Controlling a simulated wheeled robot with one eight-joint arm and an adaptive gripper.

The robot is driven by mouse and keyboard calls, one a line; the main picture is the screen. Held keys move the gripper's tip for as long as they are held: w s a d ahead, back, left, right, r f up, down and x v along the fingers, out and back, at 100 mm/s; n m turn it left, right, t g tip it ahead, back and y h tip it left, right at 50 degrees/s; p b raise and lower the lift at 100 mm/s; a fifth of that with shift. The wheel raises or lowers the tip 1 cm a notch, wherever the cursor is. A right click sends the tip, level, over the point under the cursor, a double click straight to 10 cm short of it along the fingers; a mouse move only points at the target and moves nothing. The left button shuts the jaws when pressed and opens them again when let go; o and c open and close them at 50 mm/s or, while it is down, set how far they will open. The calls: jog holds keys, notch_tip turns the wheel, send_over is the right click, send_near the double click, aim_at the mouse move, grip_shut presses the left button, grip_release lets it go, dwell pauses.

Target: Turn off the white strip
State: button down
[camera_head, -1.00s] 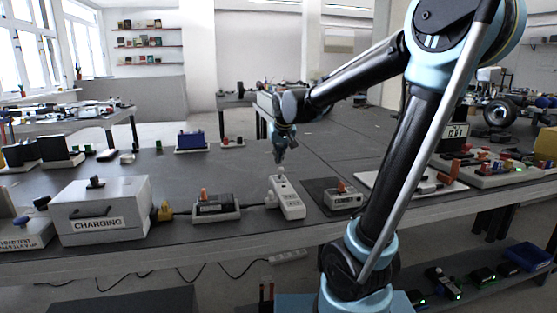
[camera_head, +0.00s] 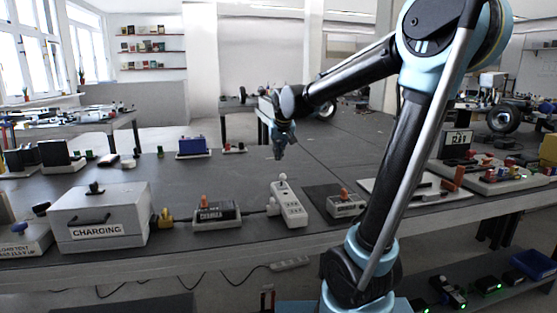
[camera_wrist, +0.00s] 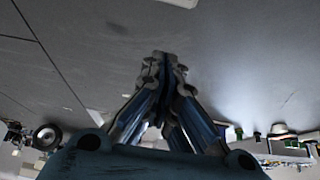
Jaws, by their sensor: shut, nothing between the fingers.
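The white strip (camera_head: 292,210) is a power strip lying on the grey bench, with sockets along its top and a small round white knob or lever at its far end. Its cable runs off to the left. My gripper (camera_head: 279,156) hangs just above and beyond the far end of the strip in the head view, apart from it. The fingers are closed together and empty. In the wrist view my gripper (camera_wrist: 163,62) also shows with its fingertips together over bare grey surface; the strip is not in that view.
A white box marked CHARGING (camera_head: 97,222) and a black unit with an orange switch (camera_head: 216,214) stand left of the strip. A grey unit with an orange switch (camera_head: 346,205) stands close on its right. Another pale strip (camera_head: 289,263) lies below the bench. Bench beyond is mostly clear.

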jog(key=s+d+r, duration=0.1)
jog(key=s+r, duration=0.5)
jog(key=shift+s+d+r, duration=0.25)
jog(key=shift+s+r, duration=0.1)
jog(key=shift+r, duration=0.05)
